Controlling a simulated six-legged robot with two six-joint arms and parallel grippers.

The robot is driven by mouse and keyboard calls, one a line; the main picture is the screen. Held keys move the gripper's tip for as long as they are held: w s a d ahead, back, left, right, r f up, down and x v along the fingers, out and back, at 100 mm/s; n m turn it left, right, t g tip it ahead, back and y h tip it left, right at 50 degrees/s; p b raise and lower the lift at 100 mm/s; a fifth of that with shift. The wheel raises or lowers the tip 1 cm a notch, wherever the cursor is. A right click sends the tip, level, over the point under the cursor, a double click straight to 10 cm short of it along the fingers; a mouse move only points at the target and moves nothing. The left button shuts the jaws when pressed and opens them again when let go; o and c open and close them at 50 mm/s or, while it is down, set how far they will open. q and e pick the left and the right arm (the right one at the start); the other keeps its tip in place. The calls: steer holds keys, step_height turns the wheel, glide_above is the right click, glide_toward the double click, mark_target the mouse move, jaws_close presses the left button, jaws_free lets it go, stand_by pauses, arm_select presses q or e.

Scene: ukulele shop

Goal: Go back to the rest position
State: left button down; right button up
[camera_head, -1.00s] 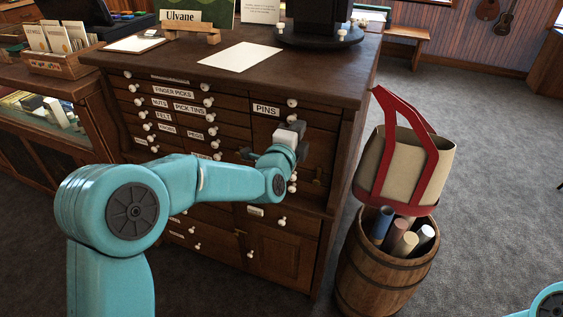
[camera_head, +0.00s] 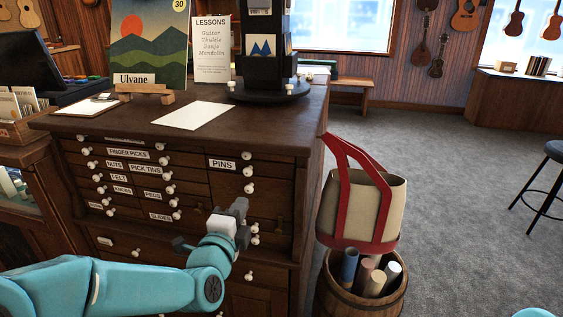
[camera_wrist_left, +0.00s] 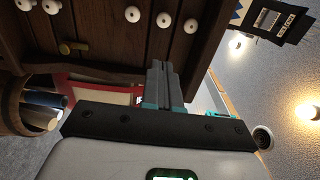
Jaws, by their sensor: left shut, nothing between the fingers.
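My left gripper (camera_head: 238,208) is in front of the right part of the dark wooden drawer cabinet (camera_head: 140,240), near the small white knobs below the PINS label. Its teal arm comes in from the lower left. In the left wrist view the two grey fingers (camera_wrist_left: 163,82) are together, with nothing between them. The cabinet front (camera_wrist_left: 105,30) is beyond them, with white knobs and one brass knob. Of my right arm only a teal bit shows at the bottom right corner of the head view; its gripper is out of view.
The cabinet top holds a paper sheet (camera_head: 192,115), a painting (camera_head: 148,45) and a dark rotating stand (camera_head: 268,88). A stool (camera_head: 548,185) stands far right. Grey carpet between is clear.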

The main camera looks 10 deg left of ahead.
arm_select(q)
step_height(320, 180, down, 16)
steer(key=a+g, duration=0.1)
steer(key=g, duration=0.3)
steer(key=s+d+f+n+g+h, duration=0.1)
steer(key=s+f+n+g, duration=0.15)
steer(key=s+f, duration=0.5)
steer(key=s+d+f+n+g, duration=0.2)
steer(key=s+f+g, duration=0.15)
steer(key=f, duration=0.65)
steer(key=s+d+f+n+g+h, duration=0.15)
steer(key=s+f+n+g, duration=0.25)
steer(key=s+n, duration=0.5)
steer(key=s+d+f+n+g+h, duration=0.1)
steer(key=s+d+f+n+g, duration=0.25)
steer(key=s+n, duration=0.5)
step_height(320, 180, up, 12)
steer(key=s+m+p, duration=0.1)
steer(key=p, duration=1.2)
steer(key=shift+s+a+m, duration=0.25)
steer(key=shift+s+m, duration=0.05)
